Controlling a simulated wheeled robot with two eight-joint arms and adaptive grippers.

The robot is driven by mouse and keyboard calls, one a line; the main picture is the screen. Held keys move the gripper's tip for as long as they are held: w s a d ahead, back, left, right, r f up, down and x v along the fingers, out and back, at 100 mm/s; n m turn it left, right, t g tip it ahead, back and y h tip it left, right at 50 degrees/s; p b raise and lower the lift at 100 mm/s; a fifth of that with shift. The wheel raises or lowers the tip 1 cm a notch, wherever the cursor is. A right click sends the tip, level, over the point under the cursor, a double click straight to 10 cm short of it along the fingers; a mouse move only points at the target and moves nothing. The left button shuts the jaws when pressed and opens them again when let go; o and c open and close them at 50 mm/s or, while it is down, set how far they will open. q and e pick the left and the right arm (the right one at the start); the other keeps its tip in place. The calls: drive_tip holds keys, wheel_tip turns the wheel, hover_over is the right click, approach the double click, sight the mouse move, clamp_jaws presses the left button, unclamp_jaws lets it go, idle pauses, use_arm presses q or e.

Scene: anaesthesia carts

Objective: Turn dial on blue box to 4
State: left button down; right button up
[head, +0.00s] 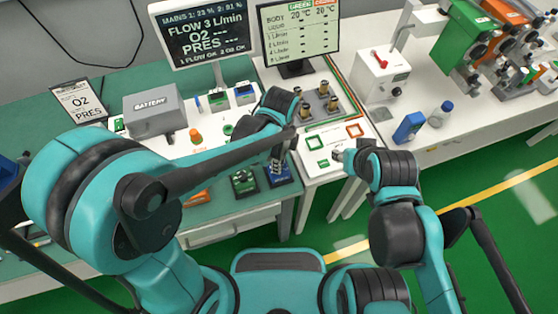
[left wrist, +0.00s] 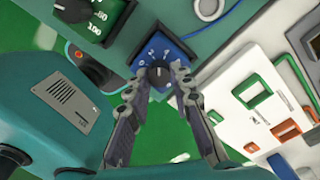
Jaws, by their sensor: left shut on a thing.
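The blue box (head: 283,177) stands on the front edge of the teal cart, with a dark round dial on top. In the left wrist view the blue box (left wrist: 150,50) shows white numbers around its dial (left wrist: 158,74), among them 2 and 4. The dial carries a small pale mark, but I cannot tell which number it points at. My left gripper (head: 276,164) reaches down over the blue box; in the left wrist view its fingertips (left wrist: 158,78) close on the dial from both sides. My right gripper (head: 338,155) is to the right, apart from the box; its jaws are too small to read.
A green box (head: 243,182) with a similar dial sits just left of the blue box. A white panel (head: 325,140) with green and orange frames is close on the right. Green floor lies in front.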

use_arm(q)
drive_tip(key=shift+m, duration=1.6)
drive_tip(key=c, duration=1.3)
unclamp_jaws()
wheel_tip(320, 180, up, 12)
drive_tip(key=shift+w+d, duration=0.1)
drive_tip(key=shift+w, duration=0.05)
